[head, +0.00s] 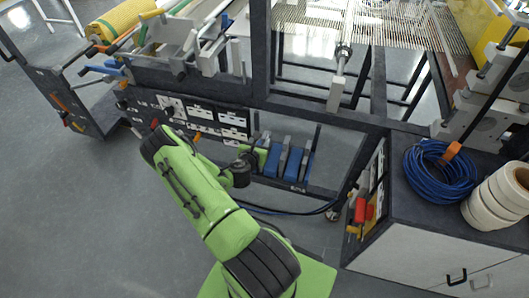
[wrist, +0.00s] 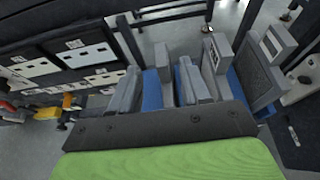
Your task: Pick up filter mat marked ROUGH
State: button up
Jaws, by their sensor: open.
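Several grey slabs with blue parts stand side by side in a low rack under the bench frame (head: 285,160). The lettering is too small to read, so I cannot tell which one is marked ROUGH. My gripper (head: 256,157) is at the left end of this row, open and small in the head view.
A dark panel with white cards (head: 205,112) stands left of the row. A blue cable coil (head: 440,172) and white rolls (head: 498,197) lie on the right cabinet. Bench rails run above the row. The grey floor (head: 80,210) at left is clear.

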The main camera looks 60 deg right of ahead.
aim_at(264, 136)
jog(key=x, duration=0.5)
jog(key=shift+s, duration=0.1)
jog(key=shift+a, duration=0.1)
grip_shut()
